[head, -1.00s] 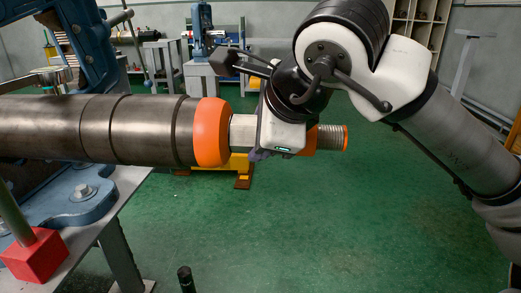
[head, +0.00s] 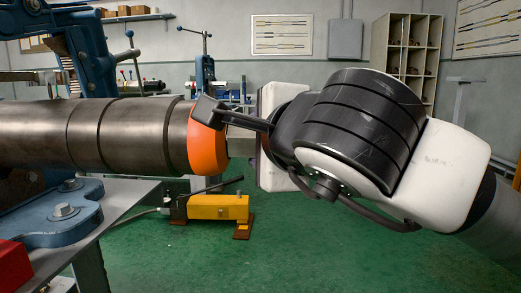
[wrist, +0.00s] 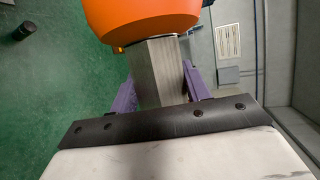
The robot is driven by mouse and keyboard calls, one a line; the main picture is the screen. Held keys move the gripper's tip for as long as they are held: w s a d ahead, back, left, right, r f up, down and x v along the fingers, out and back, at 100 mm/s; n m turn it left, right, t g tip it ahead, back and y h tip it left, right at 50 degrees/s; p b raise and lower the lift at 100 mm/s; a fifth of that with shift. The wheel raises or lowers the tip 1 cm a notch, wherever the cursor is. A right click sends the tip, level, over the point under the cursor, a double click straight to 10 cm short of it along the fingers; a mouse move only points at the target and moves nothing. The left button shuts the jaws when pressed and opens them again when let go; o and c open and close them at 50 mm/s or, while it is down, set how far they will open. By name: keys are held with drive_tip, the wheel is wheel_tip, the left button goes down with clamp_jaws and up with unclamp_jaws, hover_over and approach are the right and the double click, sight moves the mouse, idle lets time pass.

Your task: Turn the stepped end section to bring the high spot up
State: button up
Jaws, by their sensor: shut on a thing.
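The dark steel pipe (head: 130,135) lies level across the left of the head view and ends in an orange collar (head: 209,150). The collar also fills the top of the wrist view (wrist: 145,15). Beyond it, the flat-sided bare steel of the stepped end section (wrist: 160,70) shows in the wrist view. My gripper (wrist: 158,75) is shut on this section, one purple finger on each side. I cannot make out a high spot.
A blue vise (head: 90,50) rises at the left, with its blue base (head: 55,215) on a grey table (head: 125,195). A red block (head: 14,266) is at the lower left. A yellow jack-like tool (head: 218,207) is on the green floor beyond the pipe. Floor at lower right is clear.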

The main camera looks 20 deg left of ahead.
idle(0.4)
drive_tip(key=o, duration=1)
drive_tip(key=shift+c, duration=0.2)
drive_tip(key=shift+d, duration=0.1)
drive_tip(key=p+v, duration=0.4)
drive_tip(key=v, duration=0.9)
drive_tip(key=shift+s+d, duration=0.25)
